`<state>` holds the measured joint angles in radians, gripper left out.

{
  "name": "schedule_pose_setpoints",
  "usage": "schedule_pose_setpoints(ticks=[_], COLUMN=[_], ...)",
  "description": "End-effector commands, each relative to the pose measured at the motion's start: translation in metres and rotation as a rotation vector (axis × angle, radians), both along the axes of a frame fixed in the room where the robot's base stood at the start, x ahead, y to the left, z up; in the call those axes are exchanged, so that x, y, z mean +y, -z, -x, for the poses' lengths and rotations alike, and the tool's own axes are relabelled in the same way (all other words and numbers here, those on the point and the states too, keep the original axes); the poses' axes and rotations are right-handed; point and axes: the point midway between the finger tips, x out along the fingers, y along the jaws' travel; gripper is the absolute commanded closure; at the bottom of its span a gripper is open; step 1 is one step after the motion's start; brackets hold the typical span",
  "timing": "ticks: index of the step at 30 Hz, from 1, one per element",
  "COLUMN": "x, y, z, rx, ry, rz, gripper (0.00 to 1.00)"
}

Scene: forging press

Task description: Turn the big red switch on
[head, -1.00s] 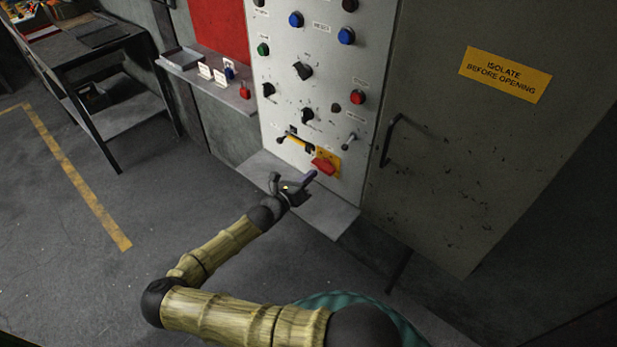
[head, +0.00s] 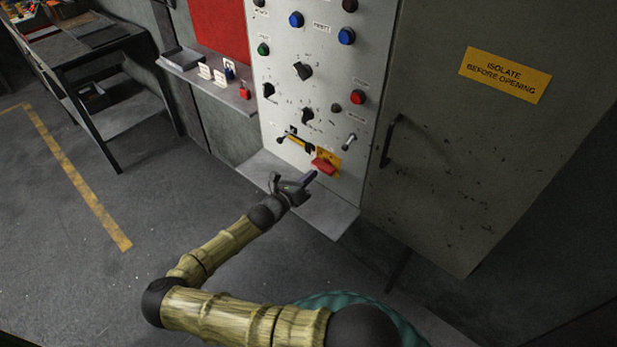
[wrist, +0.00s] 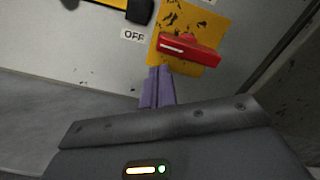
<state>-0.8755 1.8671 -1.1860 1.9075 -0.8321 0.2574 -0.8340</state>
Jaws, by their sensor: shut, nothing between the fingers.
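The big red switch (head: 324,165) is a red handle on a yellow plate (wrist: 200,20), low on the light grey control panel. In the wrist view the red handle (wrist: 190,48) lies nearly crosswise, tilted slightly down to the right, with a white line at its left end. An OFF label (wrist: 132,36) sits to the left of the plate. My gripper (head: 311,176) is just below the switch in the head view. In the wrist view its purple fingers (wrist: 158,88) are closed together and empty, with their tips near the plate's lower left edge. I cannot tell whether they touch it.
A black-and-yellow handle (head: 298,143) is left of the switch, and a metal lever (head: 349,141) is to its right. A grey ledge (head: 325,212) juts out below the panel. A cabinet door with a black handle (head: 390,140) stands at the right.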

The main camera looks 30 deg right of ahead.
Motion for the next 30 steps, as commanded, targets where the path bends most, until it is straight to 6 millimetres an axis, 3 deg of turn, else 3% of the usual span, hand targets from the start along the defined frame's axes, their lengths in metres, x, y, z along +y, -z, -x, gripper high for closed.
schedule_pose_setpoints(ticks=[30], x=[0.001], y=[-0.015], z=[-0.002], rx=[0.0], ry=[0.0], rz=[0.0], gripper=[1.0])
